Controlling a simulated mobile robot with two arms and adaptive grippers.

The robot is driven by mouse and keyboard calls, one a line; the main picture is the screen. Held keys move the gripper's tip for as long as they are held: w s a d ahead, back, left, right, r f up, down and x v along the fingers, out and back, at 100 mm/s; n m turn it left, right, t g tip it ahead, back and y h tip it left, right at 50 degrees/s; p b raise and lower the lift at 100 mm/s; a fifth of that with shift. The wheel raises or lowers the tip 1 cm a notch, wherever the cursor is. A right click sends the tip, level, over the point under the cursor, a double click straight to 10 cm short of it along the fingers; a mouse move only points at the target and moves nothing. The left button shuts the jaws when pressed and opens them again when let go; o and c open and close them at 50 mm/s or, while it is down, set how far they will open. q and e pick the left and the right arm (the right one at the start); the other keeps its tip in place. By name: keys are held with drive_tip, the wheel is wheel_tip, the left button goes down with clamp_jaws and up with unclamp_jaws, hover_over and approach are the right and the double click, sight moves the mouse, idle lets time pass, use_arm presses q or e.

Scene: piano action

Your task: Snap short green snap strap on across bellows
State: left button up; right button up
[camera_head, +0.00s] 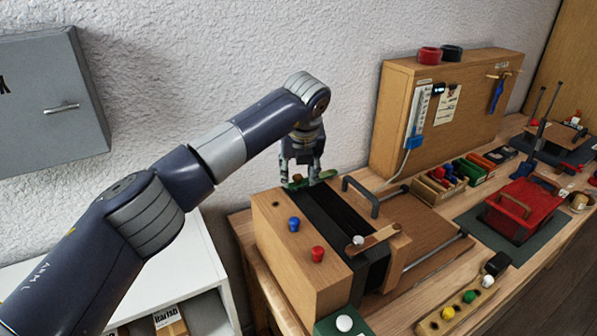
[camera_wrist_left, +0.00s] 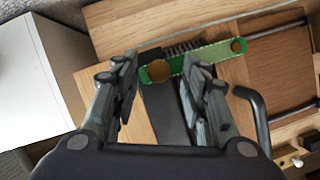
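The short green strap (camera_head: 325,175) lies across the far end of the black bellows (camera_head: 335,222). In the left wrist view the strap (camera_wrist_left: 212,56) spans the dark bellows onto wood on both sides. It has a round brown spot (camera_wrist_left: 160,71) at its left end and a smaller one (camera_wrist_left: 238,45) at its right end. My left gripper (camera_head: 301,180) points down over the strap. In the wrist view its fingers (camera_wrist_left: 160,75) are spread, with the strap's left end showing between them and the right finger covering part of it. I cannot tell whether either end is fastened. My right gripper is not in view.
A brown strap (camera_head: 378,238) with a white knob crosses the bellows' near end. Blue (camera_head: 293,224) and red (camera_head: 318,254) knobs stand on the left wooden block. A dark handle (camera_head: 362,190) rises right of the bellows. A wooden cabinet (camera_head: 390,105) stands behind; a red crate (camera_head: 515,210) sits right.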

use_arm(q)
drive_tip(key=shift+r, duration=0.25)
drive_tip(key=v, duration=1.1)
drive_tip(key=shift+s+r, duration=0.2)
drive_tip(key=shift+r, duration=0.05)
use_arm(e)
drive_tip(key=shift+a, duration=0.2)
